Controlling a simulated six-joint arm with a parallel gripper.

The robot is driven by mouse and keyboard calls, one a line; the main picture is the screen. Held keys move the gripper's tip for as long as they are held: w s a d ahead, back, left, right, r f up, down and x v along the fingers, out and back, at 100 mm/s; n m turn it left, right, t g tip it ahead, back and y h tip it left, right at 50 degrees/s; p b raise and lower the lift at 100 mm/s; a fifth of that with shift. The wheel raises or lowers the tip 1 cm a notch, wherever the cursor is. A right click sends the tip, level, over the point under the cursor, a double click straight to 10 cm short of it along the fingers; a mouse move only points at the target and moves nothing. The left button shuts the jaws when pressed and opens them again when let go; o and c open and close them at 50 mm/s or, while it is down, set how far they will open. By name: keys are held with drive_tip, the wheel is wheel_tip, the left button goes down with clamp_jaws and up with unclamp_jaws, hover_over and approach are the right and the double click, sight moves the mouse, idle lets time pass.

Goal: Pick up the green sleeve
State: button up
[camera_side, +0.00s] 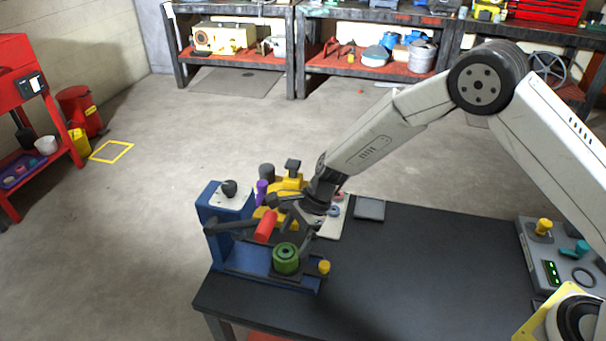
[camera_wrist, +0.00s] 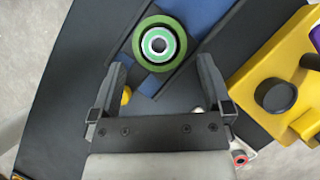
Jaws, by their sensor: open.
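The green sleeve (camera_side: 286,258) is a short round cylinder standing on the blue fixture (camera_side: 222,262) at the table's left end. In the wrist view I look down on it as a green ring (camera_wrist: 159,43) with a lighter centre, beyond the fingertips and roughly midway between them. My gripper (camera_wrist: 162,68) is open, and nothing is between its fingers. In the side view my gripper (camera_side: 290,230) is above and beside the sleeve, partly hidden among the fixture parts.
A red cylinder (camera_side: 266,226) is close by the gripper in the side view. A yellow block (camera_wrist: 285,80) with black and purple knobs stands to the right in the wrist view. A small yellow knob (camera_side: 324,267) is beside the sleeve. The middle of the dark table (camera_side: 430,270) is clear.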

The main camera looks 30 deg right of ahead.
sight(287, 250)
drive_tip(key=shift+x, duration=2.6)
drive_tip(key=shift+r, duration=0.1)
clamp_jaws()
